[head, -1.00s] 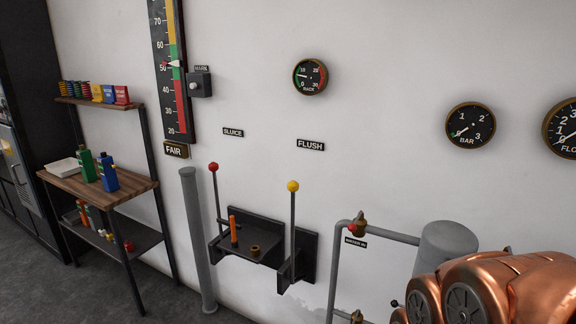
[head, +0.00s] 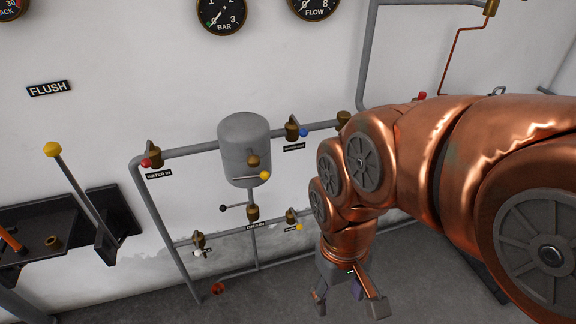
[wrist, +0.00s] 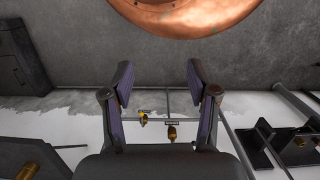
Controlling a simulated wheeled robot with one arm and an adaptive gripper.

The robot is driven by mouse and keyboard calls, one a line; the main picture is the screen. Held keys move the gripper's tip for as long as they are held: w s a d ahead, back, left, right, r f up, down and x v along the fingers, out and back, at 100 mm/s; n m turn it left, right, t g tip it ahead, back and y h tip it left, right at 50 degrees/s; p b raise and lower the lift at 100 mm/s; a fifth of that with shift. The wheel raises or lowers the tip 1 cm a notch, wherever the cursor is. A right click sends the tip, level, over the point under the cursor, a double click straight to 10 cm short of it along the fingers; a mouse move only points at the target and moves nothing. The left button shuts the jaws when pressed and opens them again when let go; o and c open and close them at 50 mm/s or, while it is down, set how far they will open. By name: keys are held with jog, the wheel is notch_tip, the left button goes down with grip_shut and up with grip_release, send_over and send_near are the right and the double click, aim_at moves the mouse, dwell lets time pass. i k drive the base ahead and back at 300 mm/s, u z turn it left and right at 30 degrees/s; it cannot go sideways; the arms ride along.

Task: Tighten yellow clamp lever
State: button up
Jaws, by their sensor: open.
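Several yellow-ended levers show in the head view, and I cannot tell which is the clamp lever. One yellow-tipped lever (head: 264,176) sticks out on the front of the grey tank. A smaller yellow-handled valve (head: 299,227) is on the lower pipe, right of the drain label. A tall yellow-knobbed lever (head: 53,149) stands at the left under the FLUSH sign. My gripper (head: 348,303) is open and empty, pointing down, below and right of the tank. In the wrist view its fingers (wrist: 158,82) are spread, with a yellow-handled valve (wrist: 143,118) seen between them.
The grey tank (head: 244,130) is fixed among wall pipes with brass valves, red, blue, black and white handles. A black shelf (head: 35,222) with an orange handle is at the left. Gauges (head: 222,14) hang above. Floor below the pipes looks mostly clear.

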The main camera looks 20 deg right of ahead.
aim_at(265, 175)
jog(key=u, duration=2.45)
jog(key=k, duration=0.75)
jog(key=z, duration=1.15)
jog(key=i, duration=0.5)
